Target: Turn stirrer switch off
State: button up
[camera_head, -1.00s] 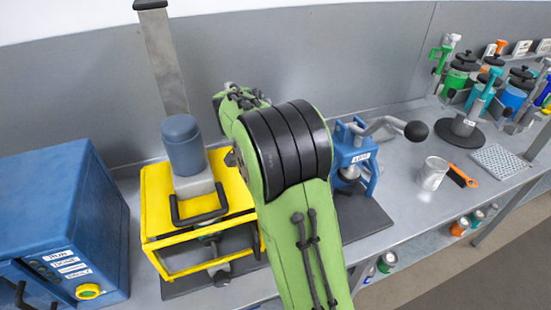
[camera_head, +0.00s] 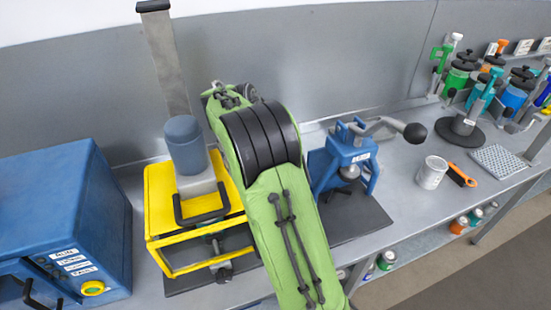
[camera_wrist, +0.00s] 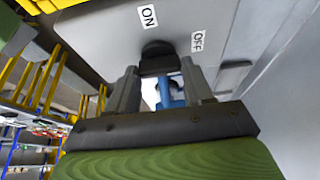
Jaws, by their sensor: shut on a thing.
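In the wrist view, a black stirrer switch (camera_wrist: 156,50) sits on a grey housing (camera_wrist: 105,30). An ON label (camera_wrist: 148,16) is up and left of the switch, and an OFF label (camera_wrist: 198,41) is to its right. My gripper (camera_wrist: 160,72) has its two grey fingers on either side of the switch's dark lower part and is shut on it. The exact contact and the pointer of the switch are hard to make out. In the head view, my green arm hides the gripper and the switch.
A yellow-framed machine (camera_head: 158,200) with a blue cylinder stands left of my arm. A blue lever press (camera_head: 345,158) stands to the right, with a white can (camera_head: 431,173) beyond it. A blue cabinet (camera_head: 60,205) is at the far left.

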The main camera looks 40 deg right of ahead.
jog(key=o, duration=1.1)
jog(key=shift+c, duration=0.2)
jog(key=p+v, duration=0.6)
jog(key=v, duration=0.9)
jog(key=shift+a+r, duration=0.25)
jog(key=shift+r, duration=0.1)
jog(key=shift+w, duration=0.1)
jog(key=s+a+f+n+t+y+b, duration=0.25)
jog(key=s+n+b, duration=0.35)
jog(key=s+n, duration=0.6)
jog(key=s+a+f+n+t+y+b, duration=0.1)
jog(key=s+a+f+n+t, duration=0.1)
jog(key=s+a+f+n, duration=0.2)
jog(key=s+a+f+n+t+b, duration=0.2)
jog(key=s+a+n, duration=0.3)
jog(key=s, duration=0.3)
jog(key=shift+s+a+f+y, duration=0.2)
jog(key=shift+a+f+y, duration=0.15)
jog(key=shift+a+f, duration=0.45)
